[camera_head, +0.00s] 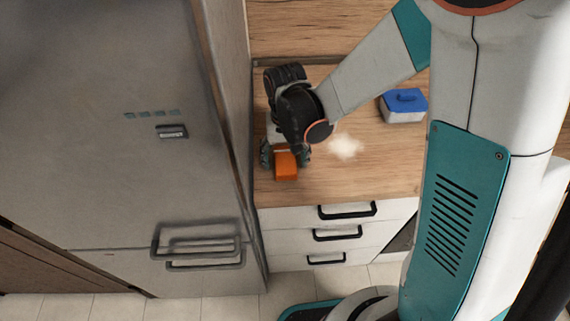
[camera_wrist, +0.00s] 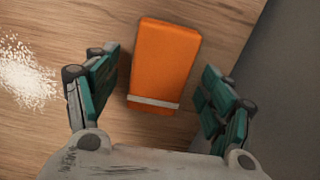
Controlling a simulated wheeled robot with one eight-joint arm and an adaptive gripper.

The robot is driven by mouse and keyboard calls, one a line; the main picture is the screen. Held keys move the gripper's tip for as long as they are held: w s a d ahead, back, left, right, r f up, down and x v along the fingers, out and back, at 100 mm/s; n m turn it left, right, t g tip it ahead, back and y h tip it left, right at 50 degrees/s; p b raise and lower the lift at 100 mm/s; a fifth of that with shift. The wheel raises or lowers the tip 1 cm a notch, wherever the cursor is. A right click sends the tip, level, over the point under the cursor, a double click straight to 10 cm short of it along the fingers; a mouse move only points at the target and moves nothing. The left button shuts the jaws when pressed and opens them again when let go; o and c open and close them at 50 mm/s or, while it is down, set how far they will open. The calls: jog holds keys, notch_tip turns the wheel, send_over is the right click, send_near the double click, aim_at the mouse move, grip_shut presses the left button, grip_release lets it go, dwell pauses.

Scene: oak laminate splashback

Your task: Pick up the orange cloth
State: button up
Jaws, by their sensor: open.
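The orange cloth (camera_head: 286,166) is a folded block with a pale band near one end, on the wooden counter close to the tall grey fridge. In the wrist view the cloth (camera_wrist: 163,62) lies between the two fingers of my gripper (camera_wrist: 160,95), with a gap on each side. My gripper (camera_head: 285,157) is open and low over the counter, its fingers on either side of the cloth. The fingers do not touch the cloth in the wrist view. Part of the cloth is hidden by my gripper in the head view.
A tall grey fridge (camera_head: 120,130) stands directly left of the counter (camera_head: 360,180). A pale powdery patch (camera_head: 345,147) lies right of the cloth. A white box with a blue lid (camera_head: 404,103) stands farther right. Drawers with black handles (camera_head: 346,211) are below the counter.

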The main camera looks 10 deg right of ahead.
aim_at(285, 159)
jog(key=c, duration=1.1)
notch_tip(285, 159, up, 20)
jog(key=p, duration=1.3)
jog(key=shift+p, duration=0.4)
